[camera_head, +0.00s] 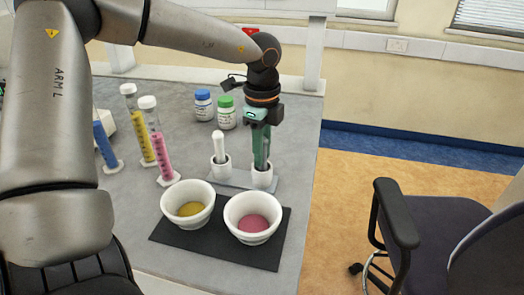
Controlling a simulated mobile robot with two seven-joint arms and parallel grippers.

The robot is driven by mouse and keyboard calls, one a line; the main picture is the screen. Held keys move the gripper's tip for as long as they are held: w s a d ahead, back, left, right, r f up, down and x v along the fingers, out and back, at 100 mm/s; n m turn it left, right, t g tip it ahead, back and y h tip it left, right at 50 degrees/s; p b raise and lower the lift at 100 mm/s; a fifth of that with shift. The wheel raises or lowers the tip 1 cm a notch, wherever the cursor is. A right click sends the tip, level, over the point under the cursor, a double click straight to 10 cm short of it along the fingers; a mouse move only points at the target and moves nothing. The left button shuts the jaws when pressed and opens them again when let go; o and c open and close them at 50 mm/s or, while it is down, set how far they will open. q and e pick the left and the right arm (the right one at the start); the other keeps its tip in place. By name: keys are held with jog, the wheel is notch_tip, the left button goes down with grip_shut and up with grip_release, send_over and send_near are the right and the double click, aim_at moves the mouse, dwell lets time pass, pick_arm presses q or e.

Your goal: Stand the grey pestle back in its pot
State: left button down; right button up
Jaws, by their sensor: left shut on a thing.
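My left gripper (261,160) points straight down over the right-hand small white pot (262,178), with its green fingertips at the pot's mouth. It is shut on the grey pestle, which the fingers almost wholly hide; I cannot tell how deep it sits in the pot. The left-hand small pot (220,169) holds an upright white pestle (219,146). Both pots stand on a grey base plate (240,181). My right gripper is not in view.
Two white mortars, one with yellow powder (172,207) and one with pink (232,227), sit on a black mat (262,258) in front. Several measuring cylinders with yellow, pink (162,150) and blue contents stand left. Blue-capped (204,106) and green-capped (226,114) jars stand behind. The table edge is close at right.

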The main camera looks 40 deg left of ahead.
pick_arm(q)
jog(key=shift+b, duration=0.4)
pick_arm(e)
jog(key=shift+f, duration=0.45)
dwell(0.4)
pick_arm(q)
jog(key=c, duration=0.6)
grip_release()
jog(key=shift+f, duration=0.1)
notch_tip(320, 180, up, 13)
jog(key=shift+f+p, duration=0.2)
jog(key=shift+p, duration=0.2)
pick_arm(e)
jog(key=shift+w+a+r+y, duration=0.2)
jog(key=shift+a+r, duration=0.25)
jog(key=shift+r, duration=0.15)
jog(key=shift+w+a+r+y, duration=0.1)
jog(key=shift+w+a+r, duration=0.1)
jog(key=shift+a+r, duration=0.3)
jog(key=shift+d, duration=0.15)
